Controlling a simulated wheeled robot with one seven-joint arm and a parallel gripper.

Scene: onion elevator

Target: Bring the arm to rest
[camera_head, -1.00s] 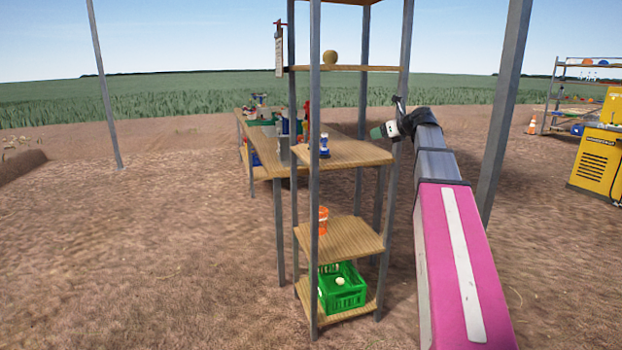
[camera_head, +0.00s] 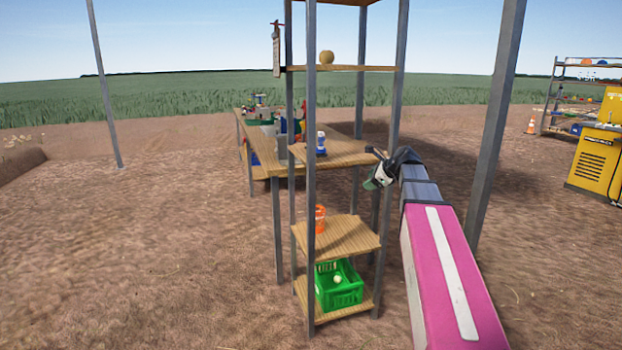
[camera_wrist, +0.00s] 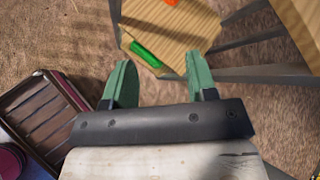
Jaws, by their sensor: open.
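My gripper (camera_head: 372,184) is at the right side of the wooden shelf rack (camera_head: 345,238), just below the level of its middle shelf. In the wrist view its two green fingers (camera_wrist: 160,85) are spread apart with nothing between them. My arm reaches forward from the lower right of the head view. Beyond the fingers, the wrist view looks down on a lower shelf board (camera_wrist: 172,32).
A green crate (camera_head: 340,290) with a pale round thing stands on the bottom shelf. An orange cup (camera_head: 319,218) is on the shelf above, and a blue-and-white bottle (camera_head: 321,144) higher up. A round tan onion-like thing (camera_head: 326,57) sits near the top. Grey posts (camera_head: 496,120) flank my arm.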

